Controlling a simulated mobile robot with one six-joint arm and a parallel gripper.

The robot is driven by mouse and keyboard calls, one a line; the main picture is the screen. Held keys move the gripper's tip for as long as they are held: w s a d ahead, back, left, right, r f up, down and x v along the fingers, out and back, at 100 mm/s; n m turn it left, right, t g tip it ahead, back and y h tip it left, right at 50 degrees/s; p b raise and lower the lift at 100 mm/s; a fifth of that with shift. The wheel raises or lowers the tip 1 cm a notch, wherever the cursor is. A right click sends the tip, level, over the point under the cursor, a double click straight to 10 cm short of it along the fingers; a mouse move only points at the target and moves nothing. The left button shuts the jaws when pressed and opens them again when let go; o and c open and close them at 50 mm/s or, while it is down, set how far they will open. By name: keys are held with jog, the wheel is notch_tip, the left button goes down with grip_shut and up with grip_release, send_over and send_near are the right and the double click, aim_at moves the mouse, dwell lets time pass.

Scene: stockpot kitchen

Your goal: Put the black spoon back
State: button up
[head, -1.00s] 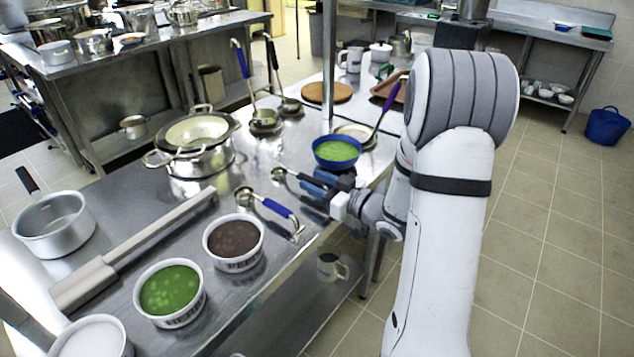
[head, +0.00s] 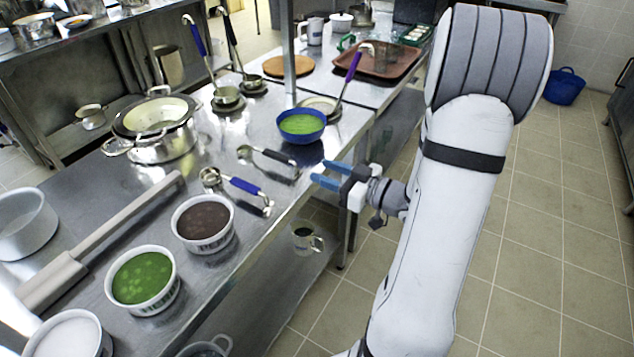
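In the head view, a small ladle-like spoon with a black handle (head: 274,156) lies on the steel table, its metal bowl to the left and its handle end near the table's front edge. Another black-handled ladle (head: 229,42) stands leaning at the back, its bowl on a small round metal rest (head: 252,90). My gripper (head: 327,175) is at the table's front edge, right of the lying spoon's handle and apart from it. Its two blue fingers are spread with nothing visible between them.
A blue-handled spoon (head: 246,186) lies close in front. A blue bowl of green soup (head: 302,124) stands just behind. Blue- (head: 195,36) and purple-handled ladles (head: 349,72) lean at the back. Brown (head: 202,222) and green (head: 142,281) soup bowls stand front left.

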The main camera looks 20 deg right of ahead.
jog(key=w+d+m+h, duration=0.2)
jog(key=w+h, duration=0.3)
jog(key=h, duration=0.2)
jog(key=s+a+m+g+h, duration=0.1)
jog(key=s+a+m+g, duration=0.1)
jog(key=s, duration=0.5)
jog(key=s+a+r+m+g+h, duration=0.1)
jog(key=s+a+g, duration=0.4)
jog(key=s+g, duration=0.1)
jog(key=s+a+r+m+g+h, duration=0.1)
jog(key=s+a+g, duration=0.3)
jog(key=s, duration=0.4)
jog(key=shift+s+r+m+h, duration=0.2)
jog(key=shift+r+m+h, duration=0.1)
jog(key=shift+m, duration=0.5)
jog(key=shift+r, duration=0.1)
